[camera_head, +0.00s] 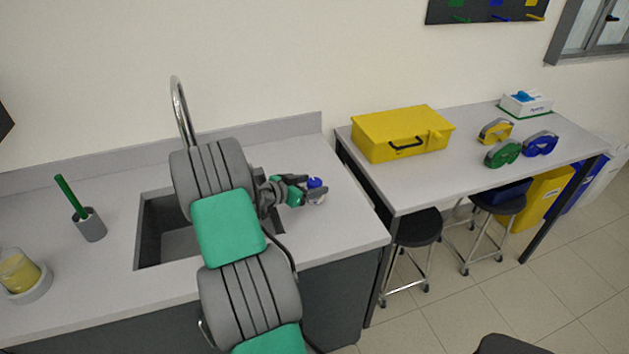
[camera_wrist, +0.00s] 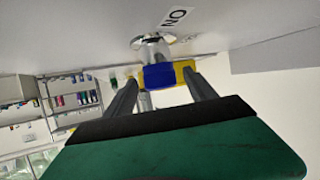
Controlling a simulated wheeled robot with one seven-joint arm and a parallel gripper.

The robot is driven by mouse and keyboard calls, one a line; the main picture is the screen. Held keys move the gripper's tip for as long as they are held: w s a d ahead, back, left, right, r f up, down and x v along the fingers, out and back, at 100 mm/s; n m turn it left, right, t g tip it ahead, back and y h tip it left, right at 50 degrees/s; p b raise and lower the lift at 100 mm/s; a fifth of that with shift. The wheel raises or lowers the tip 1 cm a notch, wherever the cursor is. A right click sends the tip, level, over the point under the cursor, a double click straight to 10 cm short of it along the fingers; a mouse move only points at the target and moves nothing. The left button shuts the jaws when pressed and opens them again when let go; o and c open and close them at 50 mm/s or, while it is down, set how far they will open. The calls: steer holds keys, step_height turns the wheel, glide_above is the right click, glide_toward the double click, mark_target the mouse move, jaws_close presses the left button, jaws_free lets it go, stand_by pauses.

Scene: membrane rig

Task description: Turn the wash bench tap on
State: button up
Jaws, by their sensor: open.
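The wash bench tap has a blue handle (camera_head: 315,183) on a chrome base, on the worktop right of the sink. In the wrist view the blue handle (camera_wrist: 158,77) shows with its chrome base (camera_wrist: 152,46) and a label reading ON upside down (camera_wrist: 175,17) beside it. My gripper (camera_head: 304,188) is at the handle, coming from the left in the head view. Its two dark fingers (camera_wrist: 160,84) are apart, one on each side of the handle in the wrist view. I cannot tell whether they touch it. A tall curved chrome spout (camera_head: 181,105) stands behind the sink.
The sink (camera_head: 150,232) is partly hidden by my arm. A grey cup with a green-handled brush (camera_head: 90,225) and a yellow-filled container (camera_head: 20,276) stand at the left.

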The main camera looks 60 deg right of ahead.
steer(key=shift+x, duration=0.9)
steer(key=shift+c, duration=0.3)
steer(key=c, duration=1.3)
